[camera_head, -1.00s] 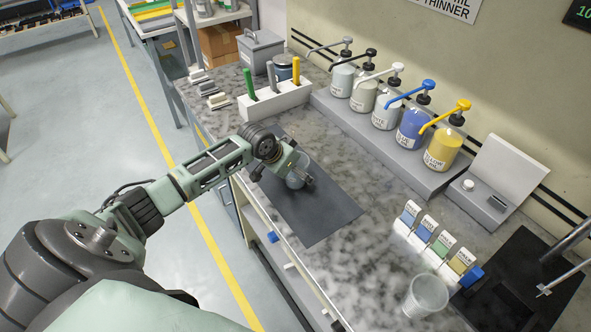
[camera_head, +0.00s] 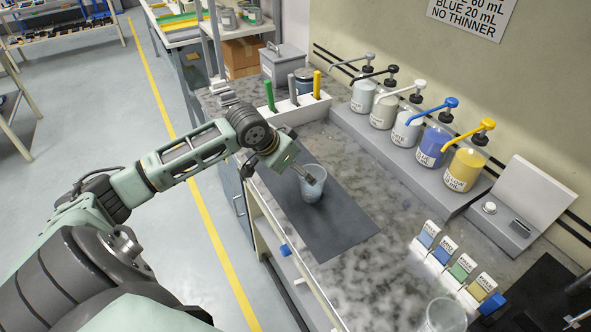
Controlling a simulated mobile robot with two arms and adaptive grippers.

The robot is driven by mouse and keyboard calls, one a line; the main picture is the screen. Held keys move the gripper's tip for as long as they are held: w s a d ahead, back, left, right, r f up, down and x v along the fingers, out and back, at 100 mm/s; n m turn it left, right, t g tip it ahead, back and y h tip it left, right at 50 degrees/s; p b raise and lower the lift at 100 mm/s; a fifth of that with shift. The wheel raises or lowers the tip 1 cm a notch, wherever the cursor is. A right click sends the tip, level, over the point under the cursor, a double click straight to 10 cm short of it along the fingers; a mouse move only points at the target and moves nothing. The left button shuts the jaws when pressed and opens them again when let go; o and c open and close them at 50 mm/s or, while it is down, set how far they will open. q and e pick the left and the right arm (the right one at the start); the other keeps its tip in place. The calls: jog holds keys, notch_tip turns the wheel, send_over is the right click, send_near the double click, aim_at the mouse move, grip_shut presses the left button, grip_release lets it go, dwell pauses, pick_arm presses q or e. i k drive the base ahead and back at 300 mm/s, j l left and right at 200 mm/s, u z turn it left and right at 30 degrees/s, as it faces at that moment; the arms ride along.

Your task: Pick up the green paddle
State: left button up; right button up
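The green paddle (camera_head: 269,96) stands upright at the left end of a white holder (camera_head: 283,119), beside a grey paddle (camera_head: 292,88) and a yellow paddle (camera_head: 316,84). Its lower part is hidden in the holder. My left gripper (camera_head: 279,173) is open, with its fingers spread, over the near edge of the dark mat. It is in front of the holder and apart from the green paddle. One finger is close beside a clear cup (camera_head: 313,188); I cannot tell whether they touch. My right gripper is not in view.
The cup stands on the dark mat (camera_head: 335,233). Pump bottles stand along the wall, including a blue one (camera_head: 433,147) and a yellow one (camera_head: 465,168). A grey lidded box (camera_head: 284,66) is behind the holder. Colour cards (camera_head: 460,268) and another cup (camera_head: 445,315) are at the lower right.

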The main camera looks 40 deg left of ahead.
aim_at(268, 84)
jog(key=u, duration=1.35)
